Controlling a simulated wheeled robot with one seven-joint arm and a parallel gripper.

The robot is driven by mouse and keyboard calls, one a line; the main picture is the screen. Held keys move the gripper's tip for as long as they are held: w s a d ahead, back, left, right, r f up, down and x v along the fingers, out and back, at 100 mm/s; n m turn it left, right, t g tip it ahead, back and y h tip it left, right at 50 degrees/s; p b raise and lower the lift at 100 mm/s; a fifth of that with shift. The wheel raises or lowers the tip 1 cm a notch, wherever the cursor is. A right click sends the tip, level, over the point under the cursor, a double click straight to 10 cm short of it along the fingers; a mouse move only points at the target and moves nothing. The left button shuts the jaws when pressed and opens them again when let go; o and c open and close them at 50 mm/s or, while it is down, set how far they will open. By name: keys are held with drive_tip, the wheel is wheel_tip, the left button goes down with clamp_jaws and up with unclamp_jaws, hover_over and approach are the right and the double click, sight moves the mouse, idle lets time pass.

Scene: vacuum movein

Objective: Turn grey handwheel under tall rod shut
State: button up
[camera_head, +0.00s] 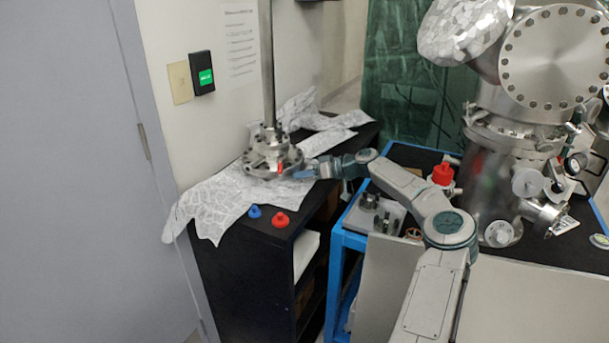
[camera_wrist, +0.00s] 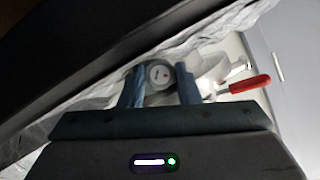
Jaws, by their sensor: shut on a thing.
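The tall rod (camera_head: 267,65) stands upright on a metal flanged base (camera_head: 270,150) on top of the black cabinet. In the wrist view the grey handwheel (camera_wrist: 159,74), a round knob with a pale face, sits between the two blue fingers of my gripper (camera_wrist: 160,85). My gripper (camera_head: 305,172) is shut on it, reaching in from the right at the foot of the rod. The handwheel is too small and covered to make out in the head view. A red-handled lever (camera_wrist: 250,84) sticks out just right of the fingers in the wrist view.
Crumpled foil (camera_head: 215,203) lies under and around the base. A blue cap (camera_head: 255,211) and a red cap (camera_head: 281,219) stand near the cabinet's front edge. A large steel chamber (camera_head: 495,145) is on the right. The wall is close behind the rod.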

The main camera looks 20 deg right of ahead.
drive_tip(key=o, duration=0.7)
drive_tip(key=v, duration=1.3)
drive_tip(key=shift+s+d+r+b, duration=0.2)
drive_tip(key=shift+s+d+b, duration=0.05)
drive_tip(key=shift+b, duration=0.05)
